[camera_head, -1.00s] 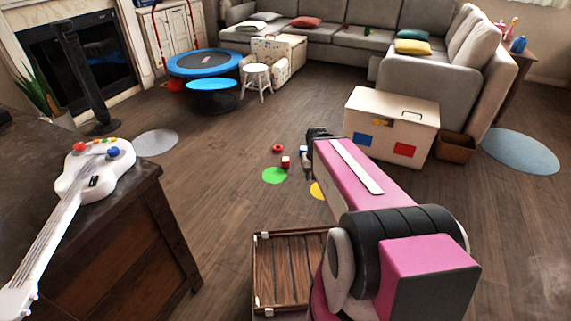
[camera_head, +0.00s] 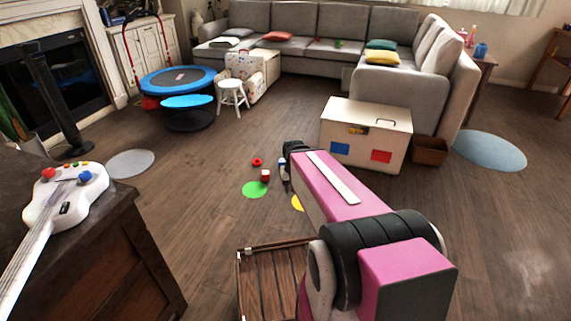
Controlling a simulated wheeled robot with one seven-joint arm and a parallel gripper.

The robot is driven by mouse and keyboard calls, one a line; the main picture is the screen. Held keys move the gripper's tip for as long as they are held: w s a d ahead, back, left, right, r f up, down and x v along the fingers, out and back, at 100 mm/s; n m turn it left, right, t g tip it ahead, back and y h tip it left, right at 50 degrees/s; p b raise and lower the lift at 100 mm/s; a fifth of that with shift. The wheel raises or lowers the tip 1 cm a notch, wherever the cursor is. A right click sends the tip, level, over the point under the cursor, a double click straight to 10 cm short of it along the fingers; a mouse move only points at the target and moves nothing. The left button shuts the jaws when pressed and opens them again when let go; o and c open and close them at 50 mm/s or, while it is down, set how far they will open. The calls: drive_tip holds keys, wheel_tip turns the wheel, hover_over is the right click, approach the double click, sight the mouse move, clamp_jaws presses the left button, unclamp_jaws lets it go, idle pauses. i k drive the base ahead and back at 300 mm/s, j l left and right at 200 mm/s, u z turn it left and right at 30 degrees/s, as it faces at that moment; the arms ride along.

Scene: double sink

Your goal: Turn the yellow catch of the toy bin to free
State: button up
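The toy bin (camera_head: 364,146) is a cream box with a blue and a red square on its front and a dark handle on its lid. It stands shut in front of the grey sofa, right of centre. The yellow catch (camera_head: 357,130) is a small patch at the top of its front face; its exact turn is too small to tell. My pink and black arm reaches forward from the lower right, and its far end is left of and nearer than the bin.
A brown basket (camera_head: 430,151) stands against the bin's right side. Small toys and coloured discs lie on the floor near my arm's far end. A wooden crate (camera_head: 262,283) is at the bottom. A dark cabinet (camera_head: 118,262) with a toy guitar (camera_head: 62,204) is at left. Floor before the bin is mostly clear.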

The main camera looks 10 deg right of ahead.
sight(352, 131)
drive_tip(key=i+l, duration=0.1)
drive_tip(key=i, duration=0.35)
drive_tip(key=i+l, duration=0.15)
drive_tip(key=i, duration=0.3)
drive_tip(key=u, duration=0.05)
